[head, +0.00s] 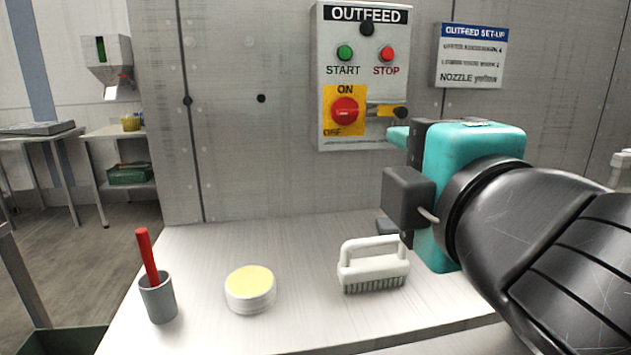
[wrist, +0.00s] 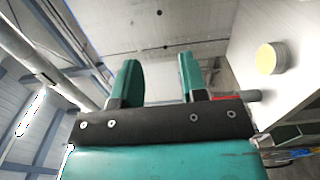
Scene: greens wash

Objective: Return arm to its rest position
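My gripper (head: 394,182) is at the right of the head view, a teal body on my black arm, above the counter's right part. Its upper finger overlaps the lower right corner of the control panel in the picture; I cannot tell whether it touches. In the wrist view my gripper (wrist: 160,62) shows two teal fingers spread apart, with nothing between them. The lower finger is mostly hidden in the head view behind a dark block on the wrist.
The outfeed panel (head: 326,75) and a sign (head: 470,82) are on the wall. On the counter (head: 215,325) stand a grey cup (head: 158,302) with a red stick, a round yellow-topped tin (head: 250,296) and a white brush (head: 372,274). The counter's front middle is clear.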

